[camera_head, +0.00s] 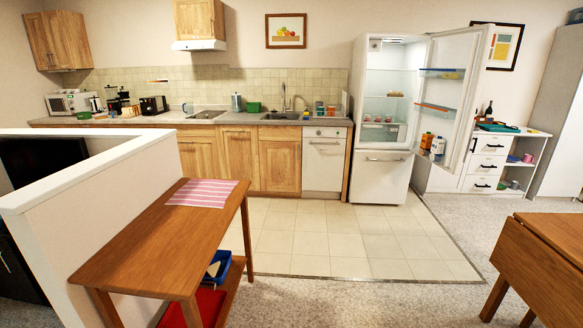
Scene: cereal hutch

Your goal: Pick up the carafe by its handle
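I cannot pick out the carafe with certainty at this distance. A dark appliance that looks like a coffee maker (115,101) stands on the back counter at the left, too small to show whether a carafe is in it. Neither of my grippers shows in the head view.
A wooden side table (150,245) with a striped cloth (202,193) stands at front left beside a low white wall (95,185). The fridge (385,125) stands open, its door swung right. A wooden table (545,250) is at right. The tiled floor (340,240) between is clear.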

